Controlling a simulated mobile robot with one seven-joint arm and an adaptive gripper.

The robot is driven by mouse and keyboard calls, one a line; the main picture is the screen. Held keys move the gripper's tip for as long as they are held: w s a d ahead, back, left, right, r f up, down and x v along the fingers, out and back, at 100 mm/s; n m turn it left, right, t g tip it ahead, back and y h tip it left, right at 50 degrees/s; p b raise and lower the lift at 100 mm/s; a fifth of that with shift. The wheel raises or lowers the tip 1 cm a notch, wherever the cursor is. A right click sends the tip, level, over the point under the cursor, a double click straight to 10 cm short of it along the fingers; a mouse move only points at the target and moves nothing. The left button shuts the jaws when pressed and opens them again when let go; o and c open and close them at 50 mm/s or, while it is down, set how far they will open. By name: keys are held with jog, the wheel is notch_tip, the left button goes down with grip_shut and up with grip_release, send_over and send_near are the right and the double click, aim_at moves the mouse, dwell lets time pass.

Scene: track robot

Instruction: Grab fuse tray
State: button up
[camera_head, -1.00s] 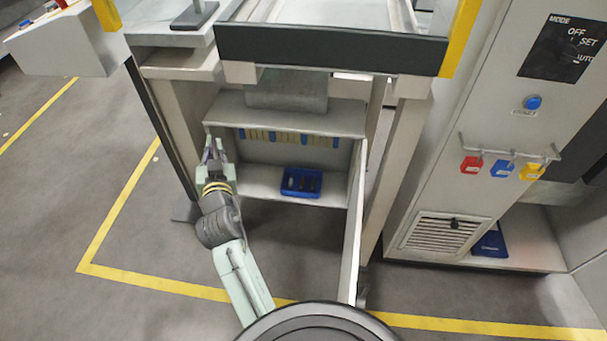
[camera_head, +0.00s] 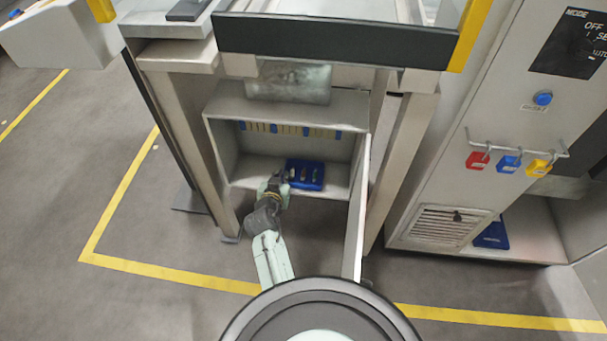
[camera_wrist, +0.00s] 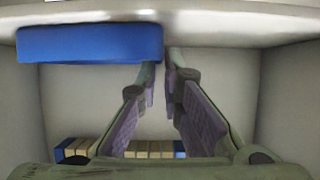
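The blue fuse tray (camera_head: 318,184) lies on the floor of the open cabinet, with several small fuses in it. In the wrist view the tray (camera_wrist: 85,44) is a blue block at the upper left. My gripper (camera_head: 284,174) is at the left end of the tray in the head view. In the wrist view its fingers (camera_wrist: 161,78) are apart, with a gap between the tips. Part of the tray's near left corner is hidden by my gripper in the head view.
The cabinet (camera_head: 222,150) has side walls and an open door (camera_head: 356,225) on the right. A row of fuses (camera_head: 290,130) lines its back wall. A control panel with red, blue and yellow tags (camera_head: 508,163) stands at the right. The floor on the left is clear.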

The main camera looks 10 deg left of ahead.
aim_at(299, 164)
jog(key=shift+x, duration=1.65)
grip_shut()
jog(key=shift+r, duration=0.1)
